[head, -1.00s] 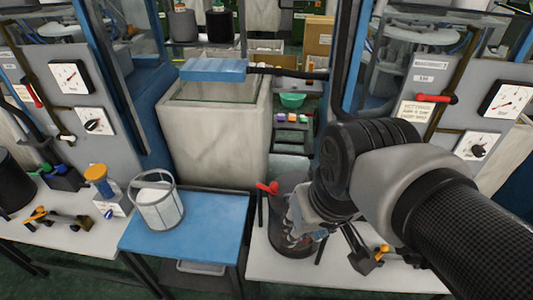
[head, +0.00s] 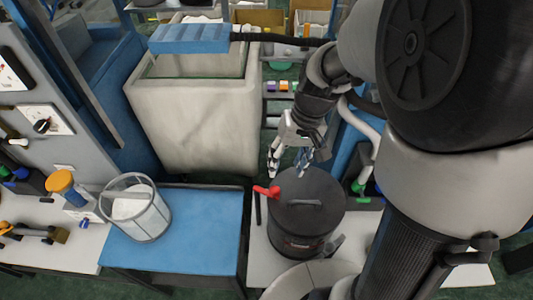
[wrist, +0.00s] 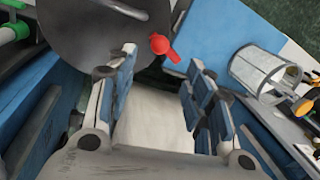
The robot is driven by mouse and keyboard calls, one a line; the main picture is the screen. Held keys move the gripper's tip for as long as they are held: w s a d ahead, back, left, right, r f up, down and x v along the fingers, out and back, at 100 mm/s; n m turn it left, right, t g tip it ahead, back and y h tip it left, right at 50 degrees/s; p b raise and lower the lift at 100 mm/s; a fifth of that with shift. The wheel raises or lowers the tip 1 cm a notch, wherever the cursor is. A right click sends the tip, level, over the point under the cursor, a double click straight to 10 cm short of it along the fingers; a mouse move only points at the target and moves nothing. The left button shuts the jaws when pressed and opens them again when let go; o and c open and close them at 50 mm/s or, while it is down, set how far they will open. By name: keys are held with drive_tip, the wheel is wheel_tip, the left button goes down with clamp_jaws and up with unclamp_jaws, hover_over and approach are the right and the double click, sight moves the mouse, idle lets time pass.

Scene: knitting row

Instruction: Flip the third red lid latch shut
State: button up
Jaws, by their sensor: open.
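A dark grey canister (head: 300,235) with a flat round lid and a bar handle stands on the white table. One red latch (head: 266,191) sticks out from the left edge of its lid. In the wrist view the red latch (wrist: 163,46) is at the rim of the dark lid (wrist: 95,25). My gripper (head: 287,168) is open and empty, pointing down just beyond the lid's far edge, above and behind the latch. In the wrist view its two fingers (wrist: 162,68) are spread, with the latch just past the fingertips. I cannot see contact.
A blue table (head: 185,230) with a white mesh basket (head: 140,212) stands left of the canister. A large pale bin (head: 195,125) with a blue block (head: 188,39) over it is behind.

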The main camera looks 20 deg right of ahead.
sight(276, 188)
drive_tip(key=f+b, duration=0.1)
drive_tip(key=f, duration=0.3)
drive_tip(key=a+f+b, duration=0.1)
drive_tip(key=f, duration=0.2)
drive_tip(key=a+f+b, duration=0.1)
drive_tip(key=f, duration=0.3)
drive_tip(key=shift+w+a+f+b, duration=0.15)
drive_tip(key=shift+w+f+b, duration=0.05)
drive_tip(key=shift+f+b, duration=0.2)
clamp_jaws()
